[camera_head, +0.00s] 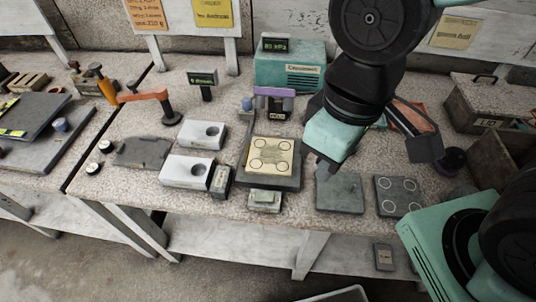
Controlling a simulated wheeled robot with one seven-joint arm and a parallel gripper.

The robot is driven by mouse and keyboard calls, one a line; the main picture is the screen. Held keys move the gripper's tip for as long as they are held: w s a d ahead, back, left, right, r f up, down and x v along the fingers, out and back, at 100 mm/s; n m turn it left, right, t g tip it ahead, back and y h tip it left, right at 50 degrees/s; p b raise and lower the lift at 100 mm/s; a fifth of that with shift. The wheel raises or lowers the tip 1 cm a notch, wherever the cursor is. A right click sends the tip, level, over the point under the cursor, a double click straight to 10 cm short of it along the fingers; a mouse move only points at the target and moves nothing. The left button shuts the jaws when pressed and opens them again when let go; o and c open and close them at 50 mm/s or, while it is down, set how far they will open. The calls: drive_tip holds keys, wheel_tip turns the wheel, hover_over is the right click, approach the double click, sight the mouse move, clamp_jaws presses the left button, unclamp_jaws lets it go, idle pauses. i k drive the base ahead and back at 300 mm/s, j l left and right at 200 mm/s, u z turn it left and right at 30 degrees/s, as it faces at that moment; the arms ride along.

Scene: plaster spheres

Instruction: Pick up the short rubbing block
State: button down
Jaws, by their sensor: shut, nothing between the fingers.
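My gripper (324,161) hangs from the arm at right of centre, above the bench, and is shut and empty. Its fingers are mostly hidden by the teal hand. I cannot tell for certain which thing is the short rubbing block. A small grey-green block (264,197) lies at the bench's front edge, left of and below my gripper. A small dark block with a pale label (220,180) stands beside the white blocks, further left. My gripper appears apart from both.
Two white blocks with round hollows (188,171) and a dark-framed plate with ringed marks (270,183) lie to the left. A grey slab (339,196) and a ringed plate (399,194) lie to the right. A teal box (290,72) stands behind.

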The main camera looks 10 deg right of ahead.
sight(221, 182)
drive_tip(key=k+j+u, duration=0.1)
drive_tip(key=j+u, duration=0.15)
drive_tip(key=j, duration=0.4)
drive_tip(key=j+u, duration=0.2)
drive_tip(key=j, duration=0.45)
